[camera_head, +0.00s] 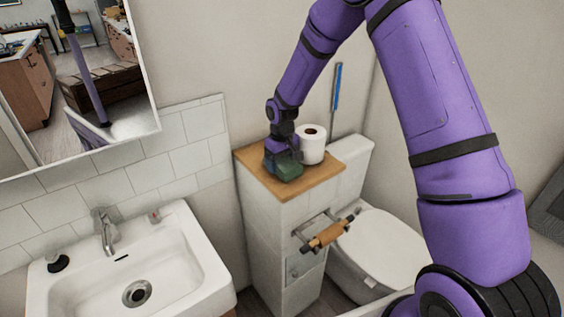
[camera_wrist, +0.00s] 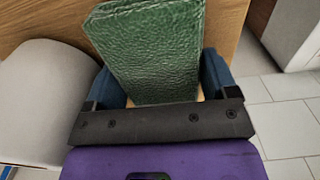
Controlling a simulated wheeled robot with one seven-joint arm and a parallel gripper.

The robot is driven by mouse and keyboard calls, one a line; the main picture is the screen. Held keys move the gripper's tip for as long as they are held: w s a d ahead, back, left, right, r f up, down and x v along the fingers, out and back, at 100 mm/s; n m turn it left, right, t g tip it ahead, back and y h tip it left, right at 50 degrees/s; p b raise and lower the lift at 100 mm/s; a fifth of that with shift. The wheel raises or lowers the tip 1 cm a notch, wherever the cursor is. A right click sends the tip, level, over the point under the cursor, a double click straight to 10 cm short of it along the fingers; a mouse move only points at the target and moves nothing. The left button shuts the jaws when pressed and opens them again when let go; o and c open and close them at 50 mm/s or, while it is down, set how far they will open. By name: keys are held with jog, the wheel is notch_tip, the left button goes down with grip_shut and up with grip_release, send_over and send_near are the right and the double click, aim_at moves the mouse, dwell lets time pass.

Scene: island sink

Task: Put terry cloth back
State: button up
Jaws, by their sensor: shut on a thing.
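A dark green cloth (camera_head: 288,170), folded into a block, is at the wooden top (camera_head: 307,181) of a narrow white cabinet. In the wrist view the green cloth (camera_wrist: 152,50) stands between the two blue fingers with its textured face toward the camera. My gripper (camera_head: 281,163) is shut on the cloth, pointing down at the cabinet top. It also shows in the wrist view (camera_wrist: 165,85). The cloth looks to be touching or just above the wood; I cannot tell which.
A white paper roll (camera_head: 312,146) stands right beside my gripper on the cabinet top. A toilet (camera_head: 380,248) is to the right, and a holder with a brown roll (camera_head: 328,235) is on the cabinet's side. A sink (camera_head: 130,270) is at the left, below a mirror (camera_head: 75,70).

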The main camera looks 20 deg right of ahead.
aim_at(282, 161)
jog(key=shift+f, duration=0.1)
jog(key=o, duration=0.8)
jog(key=shift+c, duration=0.2)
jog(key=s+d+r+t, duration=0.1)
jog(key=s+r, duration=0.3)
jog(key=r, duration=0.7)
jog(key=s+d+r, duration=0.1)
jog(key=s+r, duration=0.2)
jog(key=r, duration=0.9)
jog(key=s+d+r+m+t, duration=0.1)
jog(key=s+r, duration=0.2)
jog(key=s, duration=0.7)
jog(key=s+d+r+m+t, duration=0.1)
jog(key=s+r, duration=0.3)
jog(key=s, duration=0.6)
jog(key=s+d+r+m+t, duration=0.1)
jog(key=s+d+r+t, duration=0.1)
jog(key=s, duration=0.8)
jog(key=shift+s+d+r+m, duration=0.3)
jog(key=shift+d+r, duration=0.15)
jog(key=shift+r, duration=0.2)
